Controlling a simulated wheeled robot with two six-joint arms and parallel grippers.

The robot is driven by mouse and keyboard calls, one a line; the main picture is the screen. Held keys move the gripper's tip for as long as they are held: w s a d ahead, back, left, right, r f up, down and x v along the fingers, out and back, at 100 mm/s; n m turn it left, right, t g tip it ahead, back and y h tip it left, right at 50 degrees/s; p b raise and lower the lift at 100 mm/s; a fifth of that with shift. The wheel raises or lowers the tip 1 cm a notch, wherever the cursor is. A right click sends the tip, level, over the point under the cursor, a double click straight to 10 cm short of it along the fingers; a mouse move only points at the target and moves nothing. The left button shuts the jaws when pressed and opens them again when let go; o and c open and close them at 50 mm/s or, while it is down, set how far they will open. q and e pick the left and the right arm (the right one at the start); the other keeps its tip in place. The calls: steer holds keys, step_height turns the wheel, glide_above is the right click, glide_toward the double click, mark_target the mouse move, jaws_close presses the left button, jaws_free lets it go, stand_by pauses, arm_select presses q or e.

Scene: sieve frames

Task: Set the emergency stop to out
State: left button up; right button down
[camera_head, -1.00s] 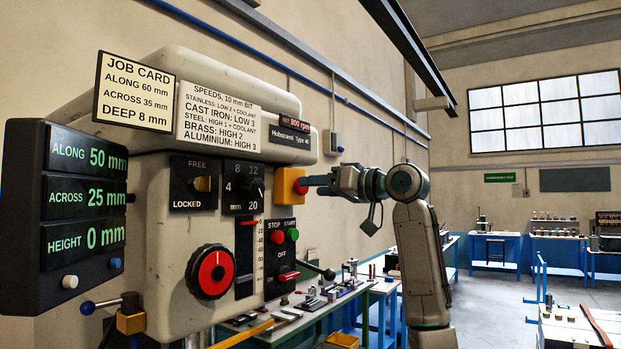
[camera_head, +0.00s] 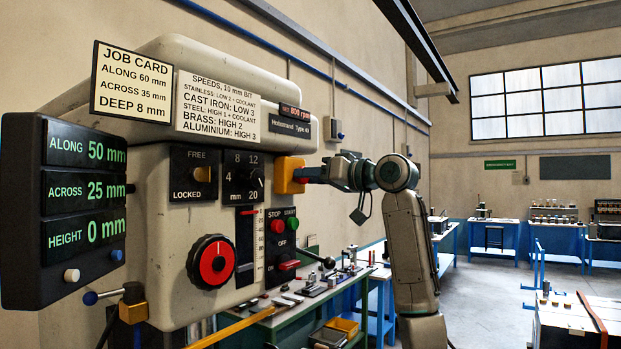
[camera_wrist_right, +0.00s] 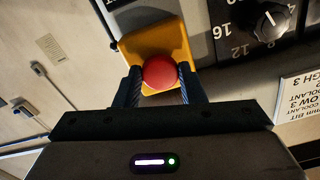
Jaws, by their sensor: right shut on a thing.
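The emergency stop is a red mushroom button (camera_wrist_right: 166,72) on a yellow box (camera_head: 286,175) at the right side of the grey machine head. In the head view the button is mostly hidden by my fingers. My right gripper (camera_head: 308,174) reaches it from the right. In the right wrist view my right gripper (camera_wrist_right: 165,88) has a finger on each side of the red button and is shut on it. Whether the button is in or out cannot be told. My left gripper is not in view.
Left of the box are a depth knob (camera_head: 242,181), a FREE/LOCKED switch (camera_head: 202,174) and stop/start buttons (camera_head: 283,225) below. A readout panel (camera_head: 75,210) stands at far left.

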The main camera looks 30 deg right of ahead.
steer(key=shift+s+d, duration=0.25)
steer(key=shift+s, duration=0.35)
steer(key=c, duration=0.9)
jaws_free()
steer(key=shift+s+d, duration=0.1)
steer(key=shift+s, duration=0.1)
steer(key=b+v, duration=0.5)
steer(key=v, duration=0.5)
steer(key=shift+s+d, duration=0.2)
steer(key=shift+s, duration=0.15)
